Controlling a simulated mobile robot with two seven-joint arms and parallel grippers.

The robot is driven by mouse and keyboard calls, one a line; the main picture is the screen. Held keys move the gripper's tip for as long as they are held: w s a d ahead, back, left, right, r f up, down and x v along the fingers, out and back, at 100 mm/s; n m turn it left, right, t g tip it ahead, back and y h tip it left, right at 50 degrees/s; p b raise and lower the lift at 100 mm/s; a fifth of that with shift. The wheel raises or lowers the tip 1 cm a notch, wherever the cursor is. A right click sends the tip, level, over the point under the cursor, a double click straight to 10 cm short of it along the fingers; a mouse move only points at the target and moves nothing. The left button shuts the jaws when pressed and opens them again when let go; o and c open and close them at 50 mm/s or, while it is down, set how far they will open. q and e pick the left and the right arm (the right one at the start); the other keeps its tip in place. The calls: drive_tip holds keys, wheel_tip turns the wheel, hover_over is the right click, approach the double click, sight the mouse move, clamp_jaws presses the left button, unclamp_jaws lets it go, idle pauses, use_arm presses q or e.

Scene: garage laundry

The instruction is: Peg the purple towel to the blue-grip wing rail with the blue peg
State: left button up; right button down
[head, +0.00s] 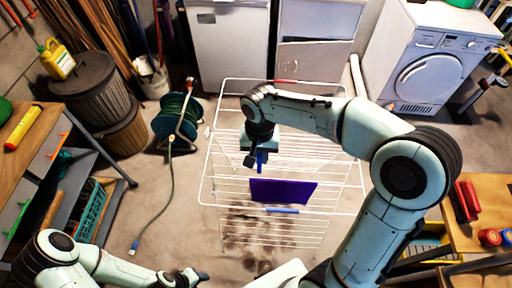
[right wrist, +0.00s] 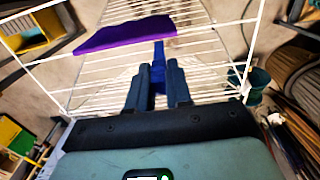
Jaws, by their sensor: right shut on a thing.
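The purple towel (head: 283,191) hangs over wires of the white drying rack (head: 212,190); it also shows in the right wrist view (right wrist: 125,34). A blue grip (head: 283,211) sits on a rail just below the towel in the head view. My right gripper (head: 256,160) is over the rack, up and left of the towel. It is shut on the blue peg (right wrist: 158,52), which sticks out past the fingertips, apart from the towel in the picture. My left gripper (head: 190,276) is low at the bottom left, away from the rack; its jaws are too small to judge.
A green hose reel (head: 178,118) stands left of the rack, its hose trailing over the floor. A workbench (head: 35,150) is at the left and a wooden table (head: 485,205) with red tools at the right. A washing machine (head: 428,65) stands at the back right.

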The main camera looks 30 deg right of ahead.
sight(260, 165)
use_arm(q)
drive_tip(key=shift+s, duration=0.15)
use_arm(e)
drive_tip(key=shift+s, duration=0.2)
use_arm(q)
drive_tip(key=shift+f, duration=0.15)
use_arm(e)
drive_tip(key=shift+w+f, duration=0.1)
drive_tip(key=shift+f+b, duration=1.35)
drive_tip(key=shift+f, duration=0.85)
drive_tip(key=shift+f+b, duration=2.1)
drive_tip(key=shift+f, duration=1.2)
use_arm(q)
drive_tip(key=s+f, duration=0.5)
drive_tip(key=f, duration=0.3)
drive_tip(key=shift+g, duration=0.3)
use_arm(e)
drive_tip(key=c, duration=1)
unclamp_jaws()
drive_tip(key=shift+r, duration=0.1)
use_arm(q)
drive_tip(key=shift+s+f, duration=0.1)
use_arm(e)
drive_tip(key=shift+o, duration=0.2)
